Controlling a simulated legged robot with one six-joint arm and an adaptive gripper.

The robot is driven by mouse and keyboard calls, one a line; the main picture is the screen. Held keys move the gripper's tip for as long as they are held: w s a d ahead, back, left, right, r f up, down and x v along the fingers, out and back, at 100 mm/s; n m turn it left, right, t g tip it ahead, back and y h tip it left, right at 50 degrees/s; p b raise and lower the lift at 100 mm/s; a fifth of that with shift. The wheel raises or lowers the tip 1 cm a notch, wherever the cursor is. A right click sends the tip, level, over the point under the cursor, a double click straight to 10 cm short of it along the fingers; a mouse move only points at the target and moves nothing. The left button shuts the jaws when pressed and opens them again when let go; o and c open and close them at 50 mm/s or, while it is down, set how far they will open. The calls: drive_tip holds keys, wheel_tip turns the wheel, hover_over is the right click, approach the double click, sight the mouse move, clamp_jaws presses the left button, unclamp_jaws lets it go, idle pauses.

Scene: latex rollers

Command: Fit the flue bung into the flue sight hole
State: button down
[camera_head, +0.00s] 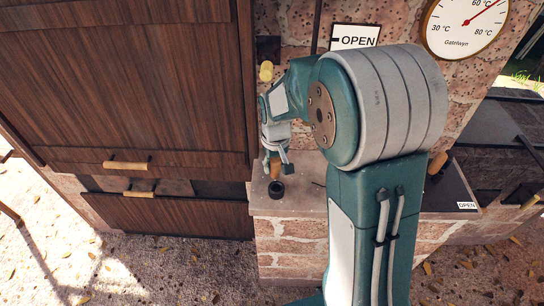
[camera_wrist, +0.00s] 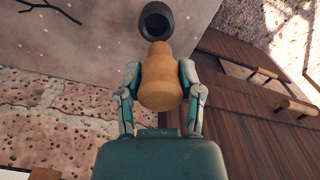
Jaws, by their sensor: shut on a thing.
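The flue bung (camera_wrist: 160,80) is a tan wooden plug with a wide body and a narrower end. My gripper (camera_wrist: 160,70) is shut on it, one finger on each side, and the narrower end points away from the wrist. In the head view my gripper (camera_head: 275,160) is low over the stone ledge, with the bung (camera_head: 276,171) partly hidden. The flue sight hole (camera_wrist: 156,21) is a dark round collar with an open centre on the ledge. It shows just beyond the bung's tip, and in the head view (camera_head: 276,190) just in front of it. Contact cannot be told.
The stone ledge (camera_head: 300,202) around the collar is mostly bare. Brown wooden panels with pale handles (camera_head: 127,165) stand left. A dial gauge (camera_head: 468,22) and an OPEN sign (camera_head: 355,37) are on the brick wall behind. My arm hides much of the ledge's right part.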

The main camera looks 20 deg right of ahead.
sight(277, 176)
drive_tip(key=shift+s+d+f, duration=0.1)
drive_tip(key=shift+s+d, duration=0.05)
drive_tip(key=shift+d, duration=0.2)
drive_tip(key=shift+a+f, duration=0.2)
drive_tip(key=shift+f, duration=1.25)
drive_tip(key=shift+d+f, duration=0.1)
drive_tip(key=shift+f, duration=0.5)
drive_tip(key=shift+f, duration=1.75)
drive_tip(key=shift+c, duration=0.8)
unclamp_jaws()
drive_tip(key=shift+r, duration=0.1)
